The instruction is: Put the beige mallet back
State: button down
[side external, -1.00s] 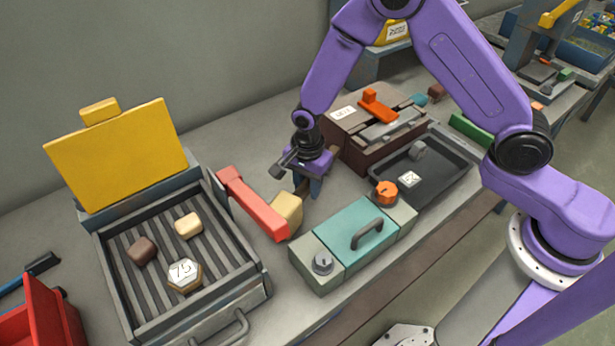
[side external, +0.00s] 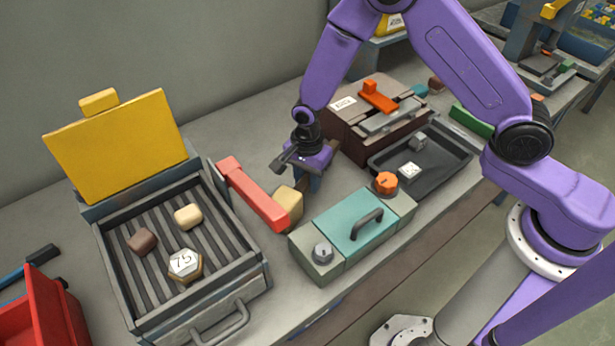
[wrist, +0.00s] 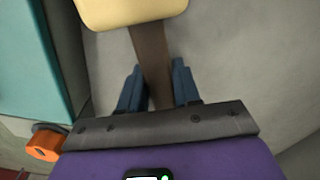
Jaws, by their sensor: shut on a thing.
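The beige mallet lies on the bench, its block-shaped head (side external: 289,205) between the red bar and the teal-topped box. In the wrist view the head (wrist: 130,10) is at the top edge, partly cut off, and its brown handle (wrist: 151,50) runs down between my fingers. My gripper (side external: 314,182) points down over the handle behind the head. In the wrist view my gripper (wrist: 158,88) has its blue fingers on both sides of the handle, shut on it. The handle's far end is hidden. I cannot tell whether the mallet is off the bench.
A red bar (side external: 252,194) is close left of the mallet head. The teal-topped box (side external: 345,222) stands in front, with an orange knob (side external: 386,183). A brown box (side external: 350,135) and dark tray (side external: 455,165) are to the right. A grill (side external: 140,318) with a yellow lid (side external: 118,148) is left.

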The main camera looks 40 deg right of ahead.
jog(key=shift+f, duration=0.25)
jog(key=c, duration=0.7)
grip_release()
notch_tip(320, 180, up, 17)
jog(key=s+d+r+n, duration=0.1)
jog(key=s+d+n, duration=0.3)
jog(key=s+n, duration=0.4)
jog(key=s+d+r+n, duration=0.2)
jog(key=s+d+n, duration=0.3)
jog(key=s+n, duration=0.4)
jog(key=s+d+r+n, duration=0.2)
jog(key=s+d+n, duration=0.3)
jog(key=s+n, duration=0.4)
jog(key=shift+s+r, duration=0.1)
jog(key=shift+s, duration=0.65)
